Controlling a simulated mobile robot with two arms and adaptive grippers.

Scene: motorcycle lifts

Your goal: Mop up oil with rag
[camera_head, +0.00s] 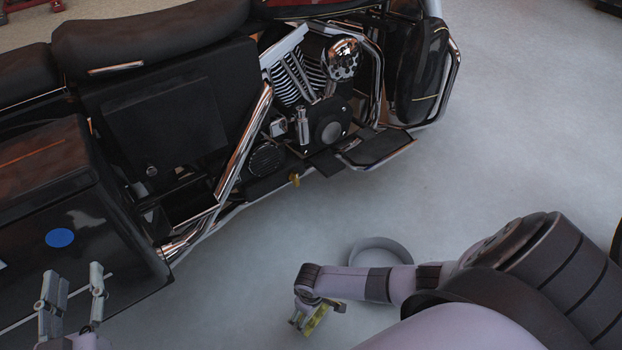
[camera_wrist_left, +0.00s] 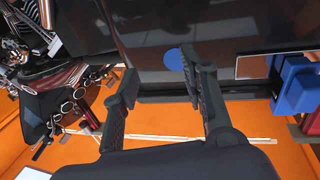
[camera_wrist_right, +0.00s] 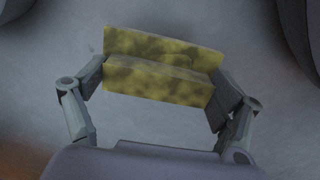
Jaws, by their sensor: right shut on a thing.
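My right gripper (camera_head: 312,314) is low over the grey floor, in front of the motorcycle. It is shut on a yellow, dark-stained rag (camera_wrist_right: 158,78), which spans between its fingertips in the right wrist view. The rag (camera_head: 317,320) shows only as a small yellow patch in the head view. My left gripper (camera_head: 70,290) is open and empty at the lower left, near the motorcycle's black side case. It also shows open in the left wrist view (camera_wrist_left: 160,85). I cannot make out an oil patch on the floor for certain.
A black motorcycle (camera_head: 190,110) with chrome pipes fills the upper left. A grey ring-shaped pan (camera_head: 381,253) lies on the floor just behind my right forearm. A blue round spot (camera_head: 60,238) is on the side case.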

